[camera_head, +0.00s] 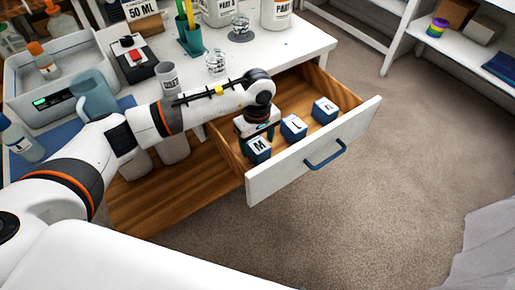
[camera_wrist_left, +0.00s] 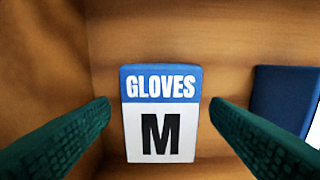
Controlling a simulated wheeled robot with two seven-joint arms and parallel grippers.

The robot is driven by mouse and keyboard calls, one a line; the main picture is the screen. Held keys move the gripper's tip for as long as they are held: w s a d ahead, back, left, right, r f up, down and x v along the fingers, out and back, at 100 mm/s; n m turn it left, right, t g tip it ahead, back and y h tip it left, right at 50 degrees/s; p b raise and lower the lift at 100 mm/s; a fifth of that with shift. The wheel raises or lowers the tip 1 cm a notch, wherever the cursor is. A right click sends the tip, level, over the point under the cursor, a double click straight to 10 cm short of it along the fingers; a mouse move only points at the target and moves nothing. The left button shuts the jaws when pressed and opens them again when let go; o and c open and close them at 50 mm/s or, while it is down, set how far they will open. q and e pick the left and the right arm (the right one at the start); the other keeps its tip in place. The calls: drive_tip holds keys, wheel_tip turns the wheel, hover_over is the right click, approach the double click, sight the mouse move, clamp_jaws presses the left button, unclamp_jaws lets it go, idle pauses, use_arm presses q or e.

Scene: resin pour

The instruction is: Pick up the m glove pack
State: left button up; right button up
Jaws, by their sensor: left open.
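The M glove pack (camera_head: 258,150) is a small blue box with a white label in the open drawer, at its left end. In the left wrist view the pack (camera_wrist_left: 161,115) shows its "GLOVES M" label, standing between the two dark green fingers. My left gripper (camera_head: 257,138) reaches down into the drawer over the M pack; its fingers (camera_wrist_left: 160,118) are open, one on each side of the pack with a gap to each. The fingertips are partly hidden in the head view. My right gripper is in neither view.
The wooden drawer (camera_head: 315,165) with a white front and blue handle is pulled out. The L pack (camera_head: 293,127) and another lettered pack (camera_head: 325,110) stand to the right of the M pack. The white worktop (camera_head: 290,48) above holds cups and bottles.

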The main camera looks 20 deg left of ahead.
use_arm(q)
drive_tip(key=shift+f, duration=1.4)
drive_tip(key=c, duration=1.1)
drive_tip(key=shift+o, duration=0.2)
drive_tip(key=shift+r, duration=0.1)
